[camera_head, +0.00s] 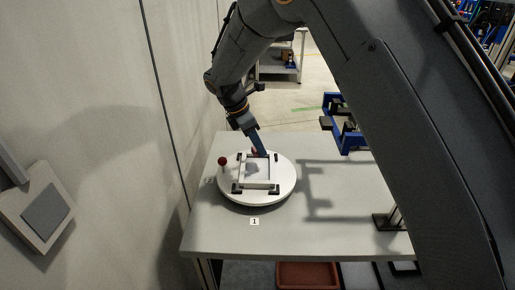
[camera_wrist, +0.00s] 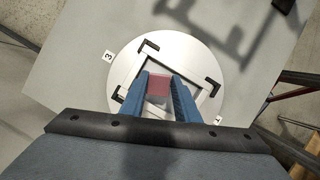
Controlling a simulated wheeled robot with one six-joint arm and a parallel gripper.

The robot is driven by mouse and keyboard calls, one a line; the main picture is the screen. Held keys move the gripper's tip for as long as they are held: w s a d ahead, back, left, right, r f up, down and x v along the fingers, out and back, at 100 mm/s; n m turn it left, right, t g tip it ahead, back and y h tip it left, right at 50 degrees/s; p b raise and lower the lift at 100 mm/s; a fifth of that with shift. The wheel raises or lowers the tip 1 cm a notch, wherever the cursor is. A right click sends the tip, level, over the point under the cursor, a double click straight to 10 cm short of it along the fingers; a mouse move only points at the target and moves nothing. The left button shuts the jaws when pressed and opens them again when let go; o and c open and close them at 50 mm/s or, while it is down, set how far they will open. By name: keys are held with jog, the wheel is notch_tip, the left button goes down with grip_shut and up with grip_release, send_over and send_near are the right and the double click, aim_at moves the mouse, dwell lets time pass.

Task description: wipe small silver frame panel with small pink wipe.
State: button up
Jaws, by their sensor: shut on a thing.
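The small silver frame panel (camera_head: 246,173) lies on a white round turntable (camera_head: 287,184), held at its corners by black brackets. It also shows in the wrist view (camera_wrist: 130,79). My gripper (camera_head: 260,150) reaches down over the panel's far side. In the wrist view its two blue fingers (camera_wrist: 160,90) are shut on the small pink wipe (camera_wrist: 159,84), which sits between the fingertips above the frame area. Only a bit of the wipe shows in the head view (camera_head: 254,154). I cannot tell whether the wipe touches the panel.
A red-knobbed handle (camera_head: 222,161) stands at the turntable's left edge. The grey table (camera_head: 340,225) is mostly clear to the right, with a blue fixture (camera_head: 343,130) at its back edge. A wall (camera_head: 100,120) rises close on the left. A reddish bin (camera_head: 307,275) sits below.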

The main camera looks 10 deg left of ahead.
jog(key=shift+d+r+p, duration=0.1)
jog(key=shift+r+p, duration=0.6)
jog(key=shift+r, duration=0.7)
